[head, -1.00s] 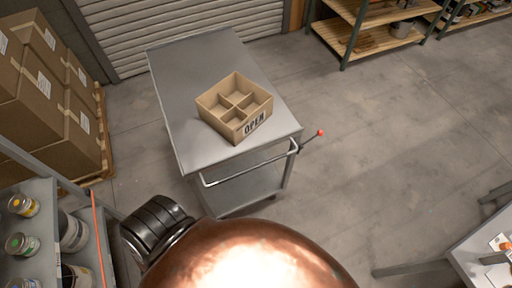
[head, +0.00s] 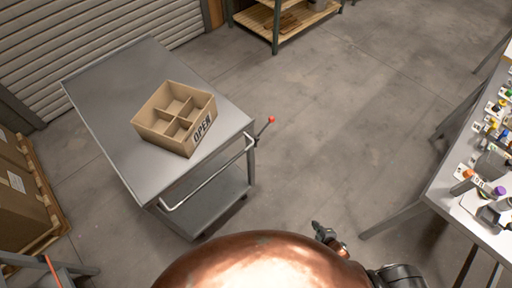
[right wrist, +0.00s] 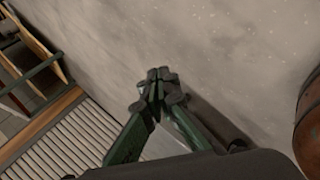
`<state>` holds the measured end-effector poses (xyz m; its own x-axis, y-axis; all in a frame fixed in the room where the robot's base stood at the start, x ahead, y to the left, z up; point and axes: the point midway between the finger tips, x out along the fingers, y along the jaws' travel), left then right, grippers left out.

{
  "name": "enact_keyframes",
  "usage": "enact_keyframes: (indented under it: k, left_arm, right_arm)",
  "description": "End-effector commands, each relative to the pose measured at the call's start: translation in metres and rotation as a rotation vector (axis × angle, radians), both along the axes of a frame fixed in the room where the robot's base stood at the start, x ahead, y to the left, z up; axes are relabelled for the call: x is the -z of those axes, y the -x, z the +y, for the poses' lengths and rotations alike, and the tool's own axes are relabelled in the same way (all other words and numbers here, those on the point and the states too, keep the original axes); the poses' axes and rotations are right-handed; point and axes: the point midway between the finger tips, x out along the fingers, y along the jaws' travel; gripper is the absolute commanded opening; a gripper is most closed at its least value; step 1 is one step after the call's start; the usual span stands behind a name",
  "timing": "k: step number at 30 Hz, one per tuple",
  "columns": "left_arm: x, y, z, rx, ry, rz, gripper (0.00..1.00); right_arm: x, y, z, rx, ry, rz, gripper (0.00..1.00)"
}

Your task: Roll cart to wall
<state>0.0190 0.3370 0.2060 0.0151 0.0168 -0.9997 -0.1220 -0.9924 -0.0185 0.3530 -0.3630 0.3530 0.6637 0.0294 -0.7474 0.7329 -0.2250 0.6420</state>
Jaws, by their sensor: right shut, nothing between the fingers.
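The grey metal cart (head: 108,116) stands on the concrete floor at the left of the head view, its far end near the roller shutter wall (head: 75,42). A push handle (head: 208,175) runs along its near end, with a red-tipped lever (head: 264,127) at the right corner. A divided box marked OPEN (head: 165,138) sits on its top. My right gripper (head: 322,232) is right of and nearer than the handle, apart from it. The right wrist view shows its fingertips (right wrist: 157,86) together and empty. My left gripper is not in view.
Stacked cartons (head: 22,205) on a pallet stand at the left edge. A wooden shelf rack (head: 270,30) stands at the back. A workbench (head: 462,190) with several bottles and jars is at the right. The floor (head: 345,115) between cart and bench is clear.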

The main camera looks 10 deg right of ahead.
Motion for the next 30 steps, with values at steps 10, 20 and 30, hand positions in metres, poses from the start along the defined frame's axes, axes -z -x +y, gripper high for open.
enact_keyframes:
  k: [10,20,30]
  left_arm:
    - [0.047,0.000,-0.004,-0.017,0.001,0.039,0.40]
    - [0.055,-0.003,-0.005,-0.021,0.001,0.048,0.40]
    - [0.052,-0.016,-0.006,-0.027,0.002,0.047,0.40]
  right_arm:
    - [-0.276,-0.183,0.120,-0.971,1.025,-0.850,0.00]
    - [-0.377,-0.179,0.181,-1.149,1.505,-1.152,0.00]
    - [-0.379,-0.226,0.213,-1.148,1.509,-1.155,0.00]
